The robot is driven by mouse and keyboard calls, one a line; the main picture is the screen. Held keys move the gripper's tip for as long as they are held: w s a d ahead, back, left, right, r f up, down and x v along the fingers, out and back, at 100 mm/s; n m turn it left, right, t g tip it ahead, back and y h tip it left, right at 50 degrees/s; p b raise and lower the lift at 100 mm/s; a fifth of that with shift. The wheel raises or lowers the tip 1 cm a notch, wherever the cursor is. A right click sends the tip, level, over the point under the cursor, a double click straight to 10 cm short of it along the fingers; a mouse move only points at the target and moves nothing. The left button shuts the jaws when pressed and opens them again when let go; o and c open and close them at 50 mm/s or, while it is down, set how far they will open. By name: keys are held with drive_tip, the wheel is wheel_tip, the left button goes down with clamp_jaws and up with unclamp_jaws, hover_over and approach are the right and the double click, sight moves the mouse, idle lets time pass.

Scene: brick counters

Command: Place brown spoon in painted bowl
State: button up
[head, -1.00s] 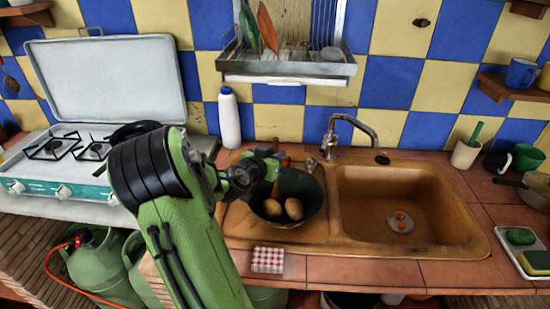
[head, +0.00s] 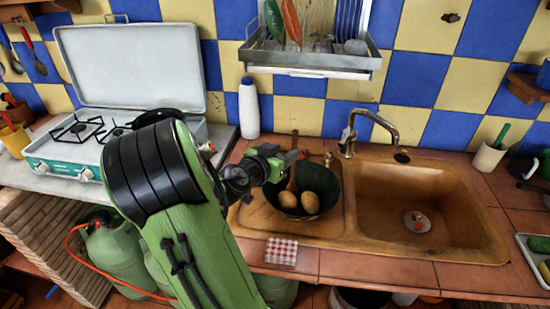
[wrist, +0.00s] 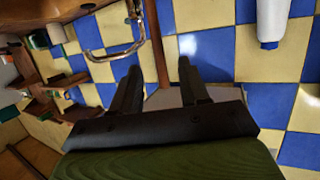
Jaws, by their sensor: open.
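The dark green bowl (head: 322,212) stands on the left part of the sink unit, with two light brown, egg-shaped things (head: 299,201) in it. The brown spoon (head: 293,180) is nearly upright at the bowl's left side; its lower end appears inside the bowl and its handle rises above the rim. My gripper (head: 290,160) is beside the handle, above the bowl's left rim, and partly hides it. In the wrist view my gripper (wrist: 160,82) is open, with a brown stick (wrist: 156,45), likely the spoon handle, passing between or just beyond the fingertips.
The sink basin (head: 420,215) is right of the bowl, with a tap (head: 365,120) behind. A white bottle (head: 249,110) stands at the wall, and a dish rack (head: 312,55) hangs above. A stove (head: 85,150) stands left.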

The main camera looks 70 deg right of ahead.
drive_tip(key=w+a+f+n+t+y, duration=0.1)
drive_tip(key=w+a+n+t+y, duration=0.25)
drive_tip(key=a, duration=0.55)
drive_tip(key=w+a+f+n+t+y, duration=0.2)
drive_tip(key=w+a+y, duration=0.2)
drive_tip(key=a, duration=0.6)
drive_tip(key=s+a+r+n+t+y, duration=0.1)
drive_tip(key=s+a+r+n+y, duration=0.1)
drive_tip(key=a+n, duration=0.5)
drive_tip(key=s+a+r+n+t+y, duration=0.1)
drive_tip(key=a+n+y, duration=0.4)
drive_tip(key=a, duration=1)
drive_tip(key=s+r+n, duration=0.1)
drive_tip(key=n, duration=0.1)
drive_tip(key=shift+r+n+t, duration=0.2)
drive_tip(key=shift+n+t, duration=0.15)
wheel_tip(320, 180, up, 5)
drive_tip(key=p, duration=0.5)
